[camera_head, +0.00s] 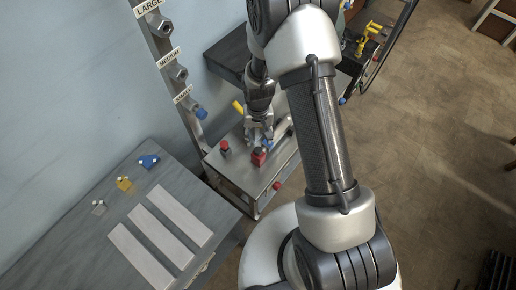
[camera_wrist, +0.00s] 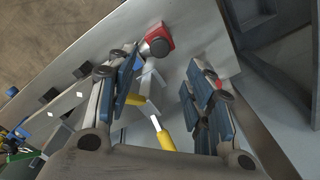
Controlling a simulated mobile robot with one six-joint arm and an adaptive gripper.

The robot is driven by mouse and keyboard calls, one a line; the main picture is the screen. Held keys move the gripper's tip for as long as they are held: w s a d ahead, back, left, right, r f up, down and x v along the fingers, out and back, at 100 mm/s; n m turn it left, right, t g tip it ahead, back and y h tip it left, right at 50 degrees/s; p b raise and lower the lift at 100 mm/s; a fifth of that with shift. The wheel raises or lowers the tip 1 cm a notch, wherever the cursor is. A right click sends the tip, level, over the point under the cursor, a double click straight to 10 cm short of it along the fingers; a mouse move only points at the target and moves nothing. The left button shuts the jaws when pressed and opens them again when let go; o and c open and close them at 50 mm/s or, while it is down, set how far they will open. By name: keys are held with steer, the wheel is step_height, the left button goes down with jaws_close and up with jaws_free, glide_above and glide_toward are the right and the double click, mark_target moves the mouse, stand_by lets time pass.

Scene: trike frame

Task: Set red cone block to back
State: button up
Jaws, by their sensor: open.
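A red block with a dark top (camera_head: 258,157) stands on the grey metal bench (camera_head: 239,179), close by my gripper (camera_head: 260,132). A second red block with a dark top (camera_head: 225,147) stands to its left. I cannot tell from shape which is the cone block. In the wrist view, one red block with a round dark top (camera_wrist: 166,34) lies beyond the fingertips of my gripper (camera_wrist: 168,62), on the bench surface. The fingers are spread apart and do not touch that block. A pale part with yellow ends (camera_wrist: 163,135) shows between the fingers; whether they touch it is unclear.
Another red part (camera_head: 277,186) is on the bench's front side. A post with size-labelled nuts (camera_head: 178,73) rises behind. A grey table (camera_head: 88,225) at left holds pale strips and small grey, yellow and blue pieces. Brown floor at right is mostly open. My arm covers part of the bench.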

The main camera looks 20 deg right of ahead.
mark_target(258, 150)
step_height(258, 150, down, 9)
steer(key=shift+f+b, duration=0.1)
steer(key=shift+b, duration=1)
steer(key=shift+c, duration=0.2)
jaws_close()
